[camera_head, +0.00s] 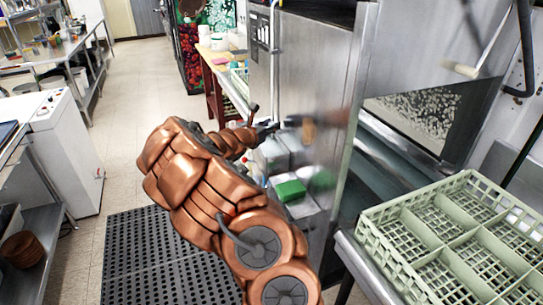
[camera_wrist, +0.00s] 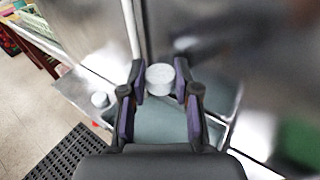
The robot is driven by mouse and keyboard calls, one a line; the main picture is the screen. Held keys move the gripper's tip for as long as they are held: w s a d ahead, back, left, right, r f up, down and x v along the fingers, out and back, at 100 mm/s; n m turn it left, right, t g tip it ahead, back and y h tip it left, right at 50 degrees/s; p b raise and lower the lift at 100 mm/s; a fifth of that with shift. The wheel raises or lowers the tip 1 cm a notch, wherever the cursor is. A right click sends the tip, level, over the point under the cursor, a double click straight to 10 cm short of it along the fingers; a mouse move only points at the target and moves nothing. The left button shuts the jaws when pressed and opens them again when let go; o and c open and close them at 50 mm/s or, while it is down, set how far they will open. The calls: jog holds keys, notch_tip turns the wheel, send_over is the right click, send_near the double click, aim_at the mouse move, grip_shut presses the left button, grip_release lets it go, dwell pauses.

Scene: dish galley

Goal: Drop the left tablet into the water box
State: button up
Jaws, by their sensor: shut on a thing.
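My gripper (camera_wrist: 160,84) is shut on a white round tablet (camera_wrist: 159,78), held between the purple-lined fingertips in the wrist view. A second white tablet (camera_wrist: 99,99) lies to the left, apart from the fingers, on a pale surface. Below the held tablet is a grey-green area (camera_wrist: 165,125) with pale edges, possibly the water box; I cannot tell if it holds water. In the head view my gripper (camera_head: 268,129) is above a small steel surface beside the machine, and the held tablet cannot be made out.
A steel dish machine (camera_head: 340,90) stands close on the right. A pale green rack (camera_head: 395,250) is at the right front. A black mat (camera_head: 150,255) covers the floor.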

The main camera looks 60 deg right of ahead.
jog(key=shift+f+b, duration=1.5)
jog(key=shift+f, duration=1.25)
jog(key=o, duration=0.9)
jog(key=shift+r, duration=0.15)
notch_tip(320, 180, up, 6)
jog(key=p, duration=0.3)
jog(key=shift+f+p, duration=0.2)
jog(key=shift+p, duration=0.15)
jog(key=shift+w+a+r, duration=0.2)
jog(key=w+a+f+n+t+b, duration=0.1)
jog(key=w+a+f, duration=0.2)
jog(key=w+a, duration=0.2)
jog(key=w+a+f+n+t+b, duration=0.1)
jog(key=w+a, duration=0.4)
jog(key=a, duration=0.7)
jog(key=w+a+f+n+t+y+b, duration=0.1)
jog(key=w+a+f+t, duration=0.2)
jog(key=w+a, duration=0.3)
jog(key=shift+a+f+n, duration=0.15)
jog(key=shift+a+f, duration=0.3)
jog(key=shift+a, duration=0.45)
jog(key=shift+a+f+n, duration=0.15)
jog(key=shift+a+f, duration=0.3)
jog(key=shift+a, duration=0.4)
